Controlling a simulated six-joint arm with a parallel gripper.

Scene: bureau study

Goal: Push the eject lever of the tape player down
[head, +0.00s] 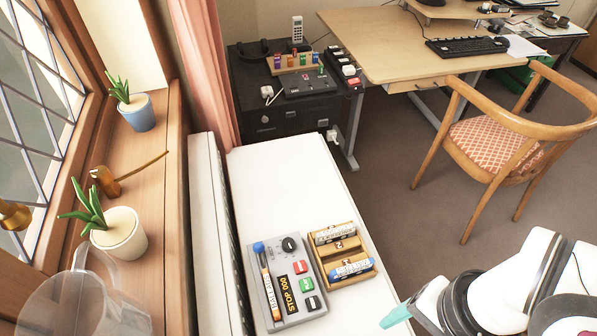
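The likely tape player is a grey panel device (277,312) on the white cabinet top at the bottom centre. It has a black dial, several coloured buttons and a display reading "STOP 000". On its left side a lever-like part with a blue tip (259,248) shows at the upper end of an orange and white labelled strip; I take it for the eject lever, but the label is too small to read surely. My gripper (396,315) shows only as a teal tip at the bottom, right of the player and apart from it. Its opening cannot be made out.
A wooden holder (324,261) with two cylinders stands right beside the player. The white cabinet top (285,180) is clear behind them. Potted plants (124,233) and a clear jug (85,305) are at the left sill. A chair (500,145) stands right.

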